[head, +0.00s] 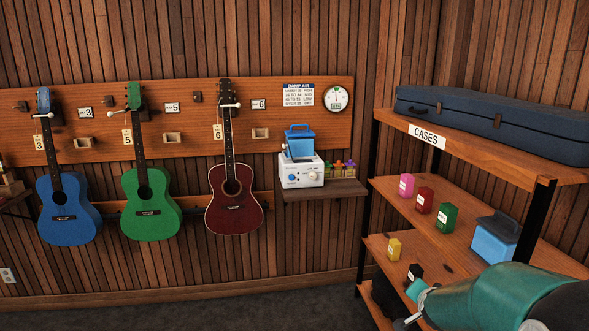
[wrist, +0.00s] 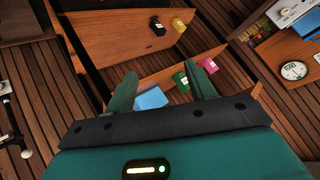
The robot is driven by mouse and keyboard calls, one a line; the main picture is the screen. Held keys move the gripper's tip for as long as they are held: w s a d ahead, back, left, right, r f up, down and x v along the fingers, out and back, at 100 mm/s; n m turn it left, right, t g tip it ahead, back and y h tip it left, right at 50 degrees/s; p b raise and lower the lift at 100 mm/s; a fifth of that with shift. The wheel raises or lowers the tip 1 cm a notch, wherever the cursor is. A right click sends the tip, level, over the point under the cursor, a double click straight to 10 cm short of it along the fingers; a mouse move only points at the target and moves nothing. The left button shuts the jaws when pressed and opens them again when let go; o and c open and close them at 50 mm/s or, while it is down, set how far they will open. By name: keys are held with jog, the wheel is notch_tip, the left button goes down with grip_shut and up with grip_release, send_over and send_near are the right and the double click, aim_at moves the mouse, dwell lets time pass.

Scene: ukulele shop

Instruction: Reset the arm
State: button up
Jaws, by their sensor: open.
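My arm (head: 500,292) is teal and reaches in from the lower right of the head view, in front of the lower part of the shelf rack. In the wrist view my gripper (wrist: 163,88) is open, its two green fingers spread wide with nothing held between them. Beyond the fingers a blue container (wrist: 151,99) and a green box (wrist: 181,80) show on a shelf, apart from the gripper as far as I can tell. The gripper's fingers are hard to make out in the head view.
The wooden rack (head: 405,189) holds a blue case (head: 490,122) on top. Below are pink (head: 407,186), red (head: 424,199), green (head: 445,218), yellow (head: 394,249) and black (head: 415,272) boxes and a blue container (head: 494,240). Guitars (head: 153,204) hang left; the floor (head: 250,310) there looks clear.

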jog(key=s+a+r+n+g+y, duration=0.25)
jog(key=s+a+r+n, duration=0.35)
jog(key=s+a+r, duration=0.45)
jog(key=s+a+n+g, duration=0.1)
jog(key=s+a+n, duration=0.1)
jog(key=s, duration=0.6)
jog(key=s+a+n+y, duration=0.1)
jog(key=s+a+n, duration=0.1)
jog(key=s+a, duration=0.3)
jog(key=s+r, duration=0.1)
jog(key=s, duration=0.2)
jog(key=shift+n+g, duration=0.3)
jog(key=shift+g, duration=0.05)
jog(key=shift+s, duration=0.15)
